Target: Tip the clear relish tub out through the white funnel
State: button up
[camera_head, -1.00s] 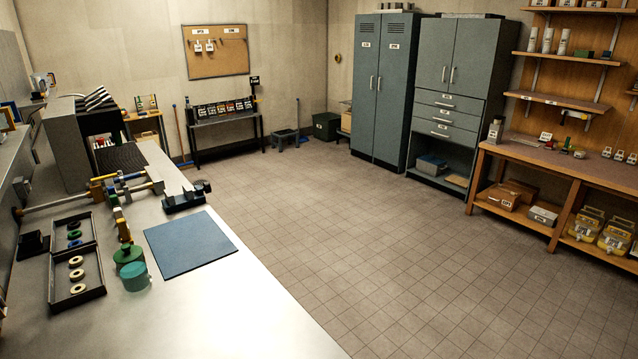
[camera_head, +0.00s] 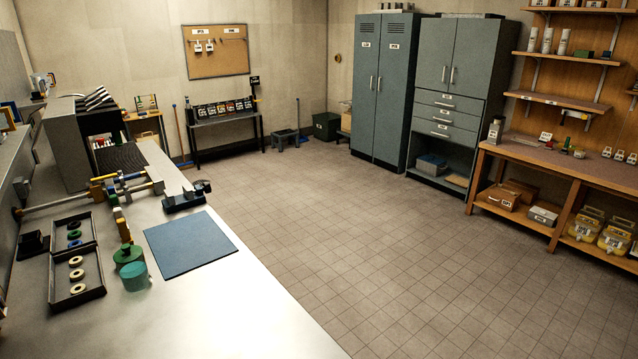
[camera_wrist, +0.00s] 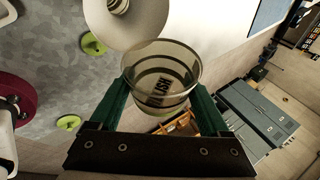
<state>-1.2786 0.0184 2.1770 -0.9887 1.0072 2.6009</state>
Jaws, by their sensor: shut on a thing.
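The clear relish tub (camera_wrist: 160,90) is in the wrist view, its round rim towards the top and dark lettering on its side. My gripper (camera_wrist: 161,101) is shut on it, with one dark green finger on each side. The white funnel (camera_wrist: 122,28) is at the top of the wrist view, its wide mouth partly cut off by the frame edge. The tub's rim is close to the funnel in the picture; I cannot tell the gap between them. What is in the tub is not clear. I cannot make out tub or funnel in the head view.
Lime green discs (camera_wrist: 93,43) and a dark red round thing (camera_wrist: 17,98) lie left of the tub in the wrist view. The head view shows a bench with a blue mat (camera_head: 190,244) and black trays of rings (camera_head: 78,300). The floor beyond is clear.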

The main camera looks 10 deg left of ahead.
jog(key=shift+w+d+r+m+g+y, duration=0.2)
jog(key=shift+w+d+m+g+y, duration=0.15)
jog(key=shift+g+y, duration=0.35)
jog(key=shift+s+y, duration=0.1)
jog(key=shift+y, duration=0.4)
jog(key=shift+d+f+g+y, duration=0.1)
jog(key=shift+d+g+y, duration=0.05)
jog(key=shift+g+y, duration=0.2)
jog(key=shift+f+m+g+y, duration=0.25)
jog(key=shift+m+g+y, duration=0.15)
jog(key=shift+y, duration=0.35)
jog(key=shift+w+d+r+m+g+y, duration=0.1)
jog(key=shift+r+m+g+y, duration=0.1)
jog(key=shift+g+y, duration=0.3)
jog(key=shift+w+d+r+m+g+y, duration=0.15)
jog(key=shift+g+y, duration=0.1)
jog(key=shift+y, duration=0.35)
jog(key=shift+s+a, duration=0.1)
jog(key=shift+a, duration=0.05)
